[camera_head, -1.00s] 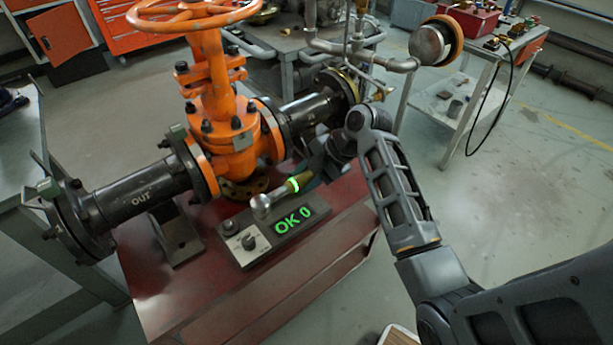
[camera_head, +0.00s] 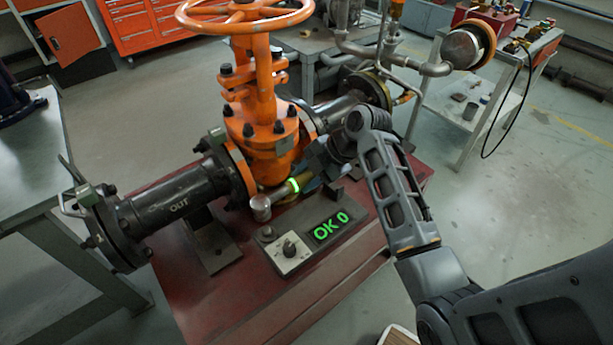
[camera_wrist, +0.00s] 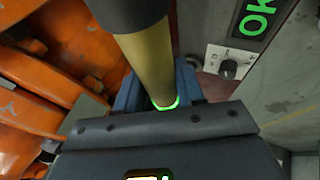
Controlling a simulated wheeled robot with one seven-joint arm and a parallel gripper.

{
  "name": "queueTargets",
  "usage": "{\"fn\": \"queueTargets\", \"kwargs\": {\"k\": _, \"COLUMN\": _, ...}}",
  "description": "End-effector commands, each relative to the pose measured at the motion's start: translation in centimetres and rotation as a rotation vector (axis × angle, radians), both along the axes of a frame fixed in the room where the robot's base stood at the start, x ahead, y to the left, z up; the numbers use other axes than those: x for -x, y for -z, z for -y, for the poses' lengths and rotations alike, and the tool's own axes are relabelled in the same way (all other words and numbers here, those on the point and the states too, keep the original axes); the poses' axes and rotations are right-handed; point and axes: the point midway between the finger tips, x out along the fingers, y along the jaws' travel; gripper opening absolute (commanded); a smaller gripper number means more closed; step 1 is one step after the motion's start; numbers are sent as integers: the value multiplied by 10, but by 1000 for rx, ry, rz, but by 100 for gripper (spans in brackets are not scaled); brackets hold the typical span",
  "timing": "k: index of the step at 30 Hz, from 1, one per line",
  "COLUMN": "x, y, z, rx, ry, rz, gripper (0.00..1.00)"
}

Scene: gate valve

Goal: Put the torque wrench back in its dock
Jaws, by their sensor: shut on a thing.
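The torque wrench has a silver head (camera_head: 261,207), a short shaft and a brass-coloured part with a green-lit ring (camera_head: 294,185). My gripper (camera_head: 312,168) is shut on it at the ring end. The wrench is tilted, its head low and to the left, close behind the dock. The dock (camera_head: 335,248) is a dark grey box with a green "OK 0" display and a pale knob panel. In the wrist view the brass part (camera_wrist: 150,62) passes between my jaws (camera_wrist: 158,95); the display (camera_wrist: 258,18) shows at top right. Any gap below the wrench is unclear.
The orange gate valve (camera_head: 267,150) with its handwheel stands close behind the wrench. All stand on a red bench (camera_head: 185,290). The bench front is clear.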

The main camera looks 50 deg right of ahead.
Motion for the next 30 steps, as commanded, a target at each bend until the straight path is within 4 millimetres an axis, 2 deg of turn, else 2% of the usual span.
{"fn": "queueTargets", "kwargs": {"k": 3, "x": 0, "y": -3, "z": 0, "rx": -4, "ry": -2, "rz": 9, "gripper": 0}}
{"fn": "queueTargets", "kwargs": {"k": 8, "x": 0, "y": 4, "z": 0, "rx": -4, "ry": -2, "rz": 9, "gripper": 0}}
{"fn": "queueTargets", "kwargs": {"k": 30, "x": 0, "y": 49, "z": 0, "rx": -3, "ry": -3, "rz": 9, "gripper": 0}}
